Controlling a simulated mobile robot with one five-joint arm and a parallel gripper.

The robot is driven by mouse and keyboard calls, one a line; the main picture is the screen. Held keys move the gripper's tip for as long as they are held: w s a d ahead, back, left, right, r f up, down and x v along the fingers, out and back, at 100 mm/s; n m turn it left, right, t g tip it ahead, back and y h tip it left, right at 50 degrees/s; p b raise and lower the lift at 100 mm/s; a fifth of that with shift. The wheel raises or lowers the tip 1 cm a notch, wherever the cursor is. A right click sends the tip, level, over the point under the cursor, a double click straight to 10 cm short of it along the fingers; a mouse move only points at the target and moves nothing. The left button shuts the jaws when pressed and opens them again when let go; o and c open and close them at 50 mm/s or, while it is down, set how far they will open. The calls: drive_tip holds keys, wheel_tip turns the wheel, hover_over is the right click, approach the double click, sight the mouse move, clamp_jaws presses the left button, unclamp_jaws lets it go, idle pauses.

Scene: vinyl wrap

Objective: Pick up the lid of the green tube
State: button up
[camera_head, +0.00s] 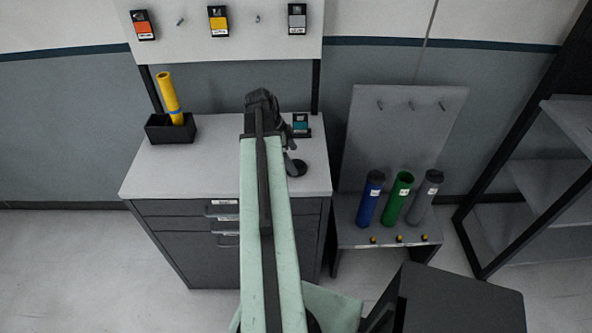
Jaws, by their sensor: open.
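The green tube (396,200) stands upright on the low grey stand at the right, between a blue tube (369,202) and a grey tube (424,202). Its top looks open, with green showing inside, while the other two have dark caps. A dark round piece (299,168) shows on the grey cabinet top; it looks like a lid, but I cannot tell for sure. My gripper (290,150) is open, over the right part of the cabinet top, close to this dark piece. My arm partly hides the gripper, and I cannot tell whether it touches the piece.
A teal-labelled dark box (300,124) stands behind my gripper on the cabinet (215,165). A black bin (160,130) holding a yellow roll (168,92) is at the left. A pegboard (345,27) with several boxes hangs behind. A dark-framed shelf (480,215) is at right.

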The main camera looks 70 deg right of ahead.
sight(296, 163)
drive_tip(key=b+x, duration=0.2)
drive_tip(key=x, duration=0.2)
drive_tip(key=shift+w+b, duration=0.1)
drive_tip(key=shift+b, duration=0.2)
drive_tip(key=shift+r, duration=0.15)
drive_tip(key=c, duration=1.4)
drive_tip(key=shift+p, duration=0.3)
drive_tip(key=shift+c, duration=0.2)
